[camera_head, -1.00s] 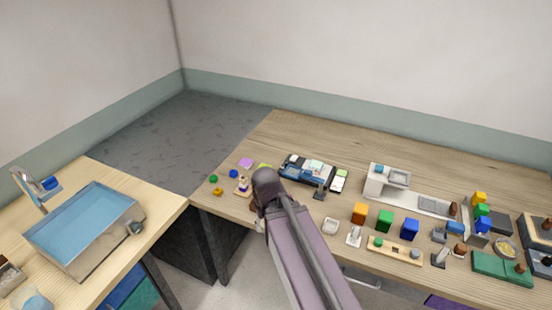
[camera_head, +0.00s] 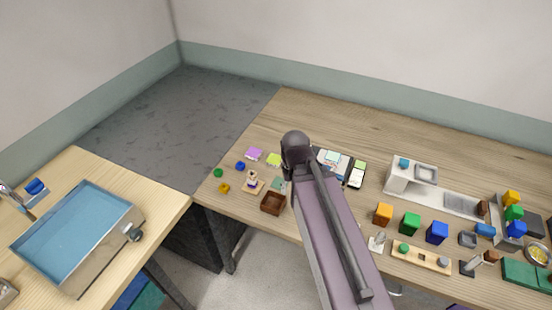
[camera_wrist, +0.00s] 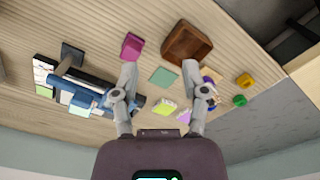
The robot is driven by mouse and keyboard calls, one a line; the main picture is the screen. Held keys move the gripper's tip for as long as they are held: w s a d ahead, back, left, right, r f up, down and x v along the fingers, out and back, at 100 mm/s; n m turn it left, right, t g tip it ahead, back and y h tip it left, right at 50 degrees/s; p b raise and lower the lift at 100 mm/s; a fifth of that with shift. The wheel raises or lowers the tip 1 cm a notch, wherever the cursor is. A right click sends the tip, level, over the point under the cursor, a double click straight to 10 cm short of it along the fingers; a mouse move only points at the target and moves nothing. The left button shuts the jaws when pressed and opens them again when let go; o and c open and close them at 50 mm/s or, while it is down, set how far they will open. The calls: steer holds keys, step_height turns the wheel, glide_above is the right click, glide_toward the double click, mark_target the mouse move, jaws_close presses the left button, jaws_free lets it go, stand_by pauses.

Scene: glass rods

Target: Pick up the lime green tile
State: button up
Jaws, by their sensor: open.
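The lime green tile (camera_head: 274,159) lies on the wooden table just left of my arm in the head view, to the right of a purple tile (camera_head: 254,154). In the wrist view, the lime green tile (camera_wrist: 165,107) lies between and below my two fingers, with the purple tile (camera_wrist: 185,116) beside it. My gripper (camera_wrist: 160,72) is open and empty above the table. A teal tile (camera_wrist: 163,75) shows between the fingertips. In the head view my arm hides the gripper.
A brown wooden box (camera_head: 273,203) stands near the table's front edge; it also shows in the wrist view (camera_wrist: 187,44) beside a magenta block (camera_wrist: 131,46). Small green, blue and yellow pieces lie at the left end. A dark tray (camera_wrist: 75,88) holding tiles stands to one side.

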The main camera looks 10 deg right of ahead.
steer(key=o, duration=0.5)
steer(key=shift+w, duration=0.15)
steer(key=shift+o, duration=0.5)
steer(key=shift+w, duration=0.35)
steer(key=m+b, duration=0.2)
steer(key=m, duration=0.5)
glide_above(274, 160)
step_height(274, 160, down, 2)
steer(key=shift+d+f, duration=0.1)
steer(key=shift+f, duration=0.15)
step_height(274, 160, down, 8)
steer(key=b, duration=0.8)
steer(key=shift+f+b, duration=0.15)
steer(key=shift+b, duration=0.25)
